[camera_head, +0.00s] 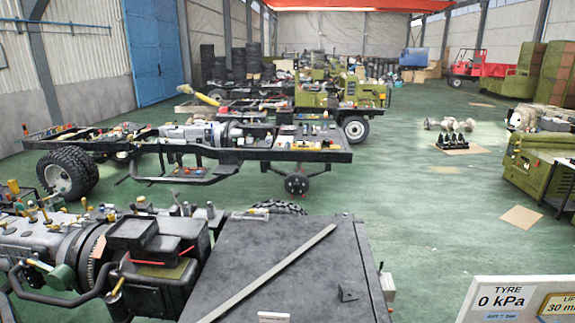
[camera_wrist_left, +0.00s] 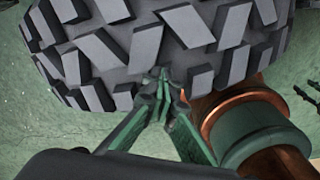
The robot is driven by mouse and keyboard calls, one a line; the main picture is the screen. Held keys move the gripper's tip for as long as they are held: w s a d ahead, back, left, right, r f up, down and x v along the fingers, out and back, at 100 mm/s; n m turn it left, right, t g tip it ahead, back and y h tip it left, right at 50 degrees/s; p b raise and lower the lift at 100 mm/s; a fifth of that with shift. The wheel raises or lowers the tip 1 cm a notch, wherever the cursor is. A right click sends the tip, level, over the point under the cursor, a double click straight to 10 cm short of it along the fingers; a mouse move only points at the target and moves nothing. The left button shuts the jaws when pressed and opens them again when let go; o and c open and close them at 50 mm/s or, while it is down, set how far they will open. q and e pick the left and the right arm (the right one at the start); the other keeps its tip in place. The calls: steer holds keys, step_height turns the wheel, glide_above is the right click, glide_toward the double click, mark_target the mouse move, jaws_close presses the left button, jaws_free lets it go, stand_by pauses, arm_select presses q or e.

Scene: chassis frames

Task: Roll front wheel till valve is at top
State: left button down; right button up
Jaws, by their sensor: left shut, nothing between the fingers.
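A large tyre (camera_wrist_left: 160,40) with chunky grey tread blocks fills the top of the left wrist view. My left gripper (camera_wrist_left: 163,82) has green fingers, shut together and empty, with the tips at the lower edge of the tread. Whether they touch the rubber I cannot tell. No valve shows in either view; the wheel's side face is out of sight. Neither gripper can be made out there.
A copper and green cylindrical part (camera_wrist_left: 258,135) sits close right of my left gripper. A dark plate (camera_head: 290,265) and machinery (camera_head: 150,260) fill the near foreground. A sign (camera_head: 515,300) reads "TYRE 0 kPa". A chassis (camera_head: 200,145) stands behind; green floor (camera_head: 430,220) is open at right.

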arm_select(q)
steer(key=shift+s+d+f, duration=0.15)
steer(key=shift+d, duration=0.55)
steer(key=shift+s+d+f, duration=0.1)
steer(key=shift+s+d, duration=0.05)
steer(key=shift+d, duration=0.7)
steer(key=shift+s, duration=0.1)
steer(key=shift+d+f, duration=0.15)
steer(key=shift+d, duration=1.45)
